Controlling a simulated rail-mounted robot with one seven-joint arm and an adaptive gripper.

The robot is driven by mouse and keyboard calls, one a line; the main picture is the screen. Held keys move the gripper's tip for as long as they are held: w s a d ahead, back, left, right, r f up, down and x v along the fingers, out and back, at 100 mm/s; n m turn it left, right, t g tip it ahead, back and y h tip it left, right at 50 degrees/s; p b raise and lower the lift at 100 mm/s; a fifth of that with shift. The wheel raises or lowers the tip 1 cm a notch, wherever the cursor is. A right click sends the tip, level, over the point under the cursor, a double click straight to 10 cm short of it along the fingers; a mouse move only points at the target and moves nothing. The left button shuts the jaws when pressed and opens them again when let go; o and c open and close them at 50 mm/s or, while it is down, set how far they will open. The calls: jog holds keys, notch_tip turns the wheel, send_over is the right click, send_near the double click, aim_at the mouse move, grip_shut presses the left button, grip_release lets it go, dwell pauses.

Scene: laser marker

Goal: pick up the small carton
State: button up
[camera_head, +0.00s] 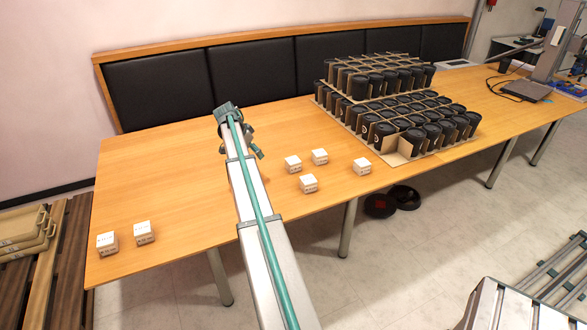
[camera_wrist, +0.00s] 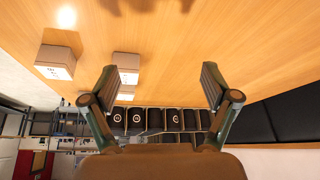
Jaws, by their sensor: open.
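Several small white cartons with dark print stand on the wooden table. In the head view a group sits right of my arm: a left carton (camera_head: 293,164), a back carton (camera_head: 319,157), a front carton (camera_head: 308,184) and a right carton (camera_head: 362,167). Two more, an outer carton (camera_head: 107,244) and an inner carton (camera_head: 144,232), stand near the left end. My gripper (camera_head: 257,143) is above the table, left of the group.
A stack of black cups in cardboard dividers (camera_head: 400,105) stands on the table (camera_head: 190,170) right of the cartons. Black padded panels (camera_head: 260,73) line the back. The table's left middle is clear.

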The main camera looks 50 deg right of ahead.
aim_at(293, 160)
jog(key=s+d+r+m+g+y, duration=0.1)
jog(key=s+d+r+m, duration=0.15)
jog(key=s+d, duration=0.6)
jog(key=shift+p+x, duration=1)
jog(key=shift+x, duration=4.8)
jog(key=c, duration=1.3)
jog(key=shift+r, duration=0.15)
